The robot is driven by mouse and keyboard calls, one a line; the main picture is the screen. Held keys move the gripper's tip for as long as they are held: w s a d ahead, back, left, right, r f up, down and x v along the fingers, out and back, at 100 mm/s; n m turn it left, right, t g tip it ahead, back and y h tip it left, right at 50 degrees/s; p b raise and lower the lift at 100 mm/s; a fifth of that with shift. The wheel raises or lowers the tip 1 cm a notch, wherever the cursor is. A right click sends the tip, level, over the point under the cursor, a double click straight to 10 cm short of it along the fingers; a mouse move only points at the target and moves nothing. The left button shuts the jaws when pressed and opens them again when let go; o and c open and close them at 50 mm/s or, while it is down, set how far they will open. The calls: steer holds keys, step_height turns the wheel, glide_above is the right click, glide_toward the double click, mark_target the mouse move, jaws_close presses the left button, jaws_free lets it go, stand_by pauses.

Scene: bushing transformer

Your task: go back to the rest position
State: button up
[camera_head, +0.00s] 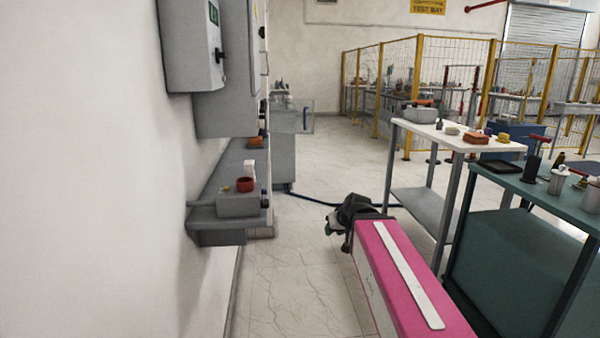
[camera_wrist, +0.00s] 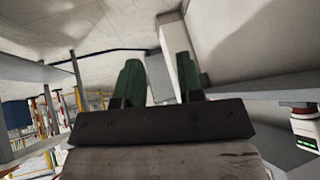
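My gripper (camera_wrist: 155,66) shows in the wrist view with its two green fingers standing apart. No held object can be made out between them; a pale grey surface shows in the gap.
Grey wall cabinets (camera_head: 195,45) and a grey ledge (camera_head: 225,208) with a red round part (camera_head: 245,184) line the left wall. A white-topped table (camera_head: 440,132) and a green bench (camera_head: 540,188) stand on the right.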

steer(key=s+d+f+m+g+h, duration=0.1)
steer(key=s+d+f+g, duration=0.1)
steer(key=f, duration=0.4)
steer(key=s+d+f+g+h, duration=0.1)
steer(key=s+d+f+g, duration=0.1)
steer(key=s+f, duration=0.3)
steer(key=s+d+f+m+g+h, duration=0.1)
steer(key=s+d+f+g, duration=0.1)
steer(key=f, duration=0.6)
steer(key=shift+s+d+f+m+h, duration=0.3)
steer(key=shift+s+d, duration=0.2)
steer(key=shift+s, duration=0.5)
steer(key=shift+w+a, duration=0.1)
